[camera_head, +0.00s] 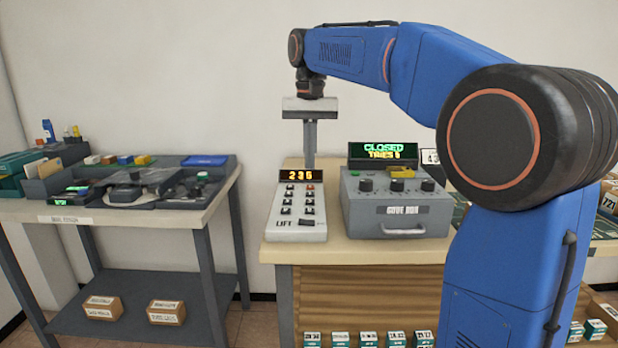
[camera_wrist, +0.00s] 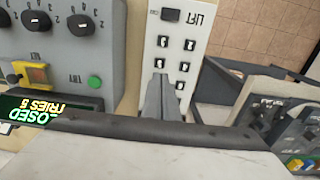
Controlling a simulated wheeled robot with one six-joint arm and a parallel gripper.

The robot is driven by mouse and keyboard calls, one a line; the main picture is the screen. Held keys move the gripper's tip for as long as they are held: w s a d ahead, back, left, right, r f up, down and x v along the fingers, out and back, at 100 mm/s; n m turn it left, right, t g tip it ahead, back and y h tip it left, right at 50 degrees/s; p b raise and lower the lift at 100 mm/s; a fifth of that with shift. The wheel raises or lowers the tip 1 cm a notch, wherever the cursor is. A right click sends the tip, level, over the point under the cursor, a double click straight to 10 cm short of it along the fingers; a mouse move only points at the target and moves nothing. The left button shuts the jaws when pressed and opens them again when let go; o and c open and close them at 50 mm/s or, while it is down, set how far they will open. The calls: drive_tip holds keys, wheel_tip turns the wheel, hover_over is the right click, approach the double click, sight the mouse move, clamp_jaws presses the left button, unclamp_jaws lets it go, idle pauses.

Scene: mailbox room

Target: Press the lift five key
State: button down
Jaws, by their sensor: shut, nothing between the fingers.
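The lift panel (camera_head: 297,211) is a pale sloping box marked LIFT on the wooden counter. It has two columns of small dark keys, a larger dark key at its near end and an orange display (camera_head: 300,176) that seems to read 236. The key digits are too small to read. My gripper (camera_head: 309,164) is shut and empty, pointing down at the panel's far end. In the wrist view the panel (camera_wrist: 176,25) appears inverted, and the shut fingers (camera_wrist: 160,78) overlap its key columns, hiding at least one key. I cannot tell whether they touch it.
A grey box (camera_head: 396,204) with knobs, a yellow switch, a handle and a display reading CLOSED, TRIES 5 stands close to the panel's right. A table (camera_head: 100,215) with trays stands at left, separated by a gap. Small boxes (camera_head: 368,338) line the shelf below the counter.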

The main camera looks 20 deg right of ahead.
drive_tip(key=shift+r, duration=2)
